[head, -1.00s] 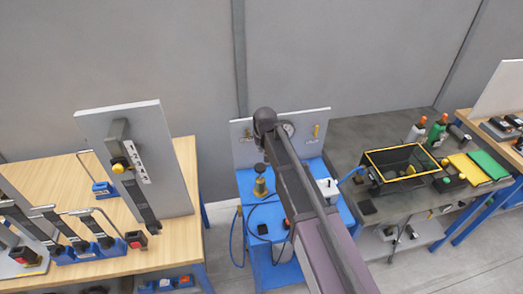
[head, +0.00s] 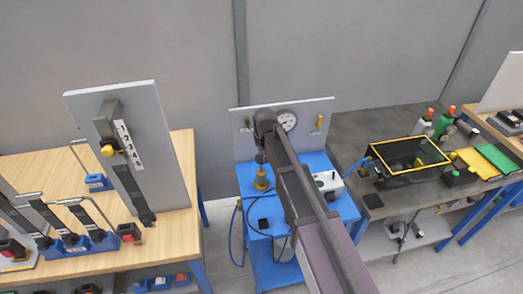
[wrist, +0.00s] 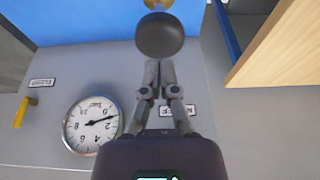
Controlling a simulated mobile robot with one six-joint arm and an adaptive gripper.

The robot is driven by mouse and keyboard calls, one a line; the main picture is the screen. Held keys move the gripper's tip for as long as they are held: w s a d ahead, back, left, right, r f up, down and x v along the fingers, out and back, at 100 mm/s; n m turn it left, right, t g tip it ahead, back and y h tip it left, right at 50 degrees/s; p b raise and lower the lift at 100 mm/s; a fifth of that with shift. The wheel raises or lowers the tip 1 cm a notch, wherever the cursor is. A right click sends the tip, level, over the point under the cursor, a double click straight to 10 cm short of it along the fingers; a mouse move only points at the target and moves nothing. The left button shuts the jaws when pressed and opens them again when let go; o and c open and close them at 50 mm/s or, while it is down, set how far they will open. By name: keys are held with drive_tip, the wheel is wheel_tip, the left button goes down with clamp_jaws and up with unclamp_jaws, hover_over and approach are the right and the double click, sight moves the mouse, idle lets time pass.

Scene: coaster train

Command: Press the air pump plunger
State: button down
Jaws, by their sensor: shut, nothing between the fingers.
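The air pump (head: 261,183) has a yellow body and stands on the blue bench, left of my arm in the head view. Its round black plunger knob (wrist: 159,36) shows large near the top of the wrist view, with a bit of yellow pump body (wrist: 158,4) behind it. My gripper (wrist: 159,62) is shut and empty. Its fingertips line up with the knob and appear at its edge; I cannot tell whether they touch. In the head view my gripper (head: 262,146) points down above the pump, partly merged with the dark knob.
A pressure gauge (head: 286,121) is on the grey panel behind the pump; its dial also shows in the wrist view (wrist: 92,124). A white box (head: 328,183) is right of my arm. A blue hose (head: 236,238) hangs at the left. A wooden bench (head: 100,250) stands farther left.

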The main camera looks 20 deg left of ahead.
sight(262, 160)
drive_tip(key=shift+f+b, duration=0.65)
drive_tip(key=shift+f, duration=0.25)
wheel_tip(262, 160, down, 6)
drive_tip(key=b, duration=0.5)
drive_tip(key=shift+r+b, duration=0.2)
drive_tip(key=shift+b, duration=0.15)
drive_tip(key=shift+s, duration=0.1)
drive_tip(key=shift+r, duration=0.15)
wheel_tip(262, 160, up, 4)
drive_tip(key=p, duration=0.4)
drive_tip(key=shift+r, duration=0.1)
drive_tip(key=p+v, duration=0.9)
drive_tip(key=shift+r+p, duration=0.35)
drive_tip(key=shift+p, duration=0.05)
idle(0.4)
idle(1.5)
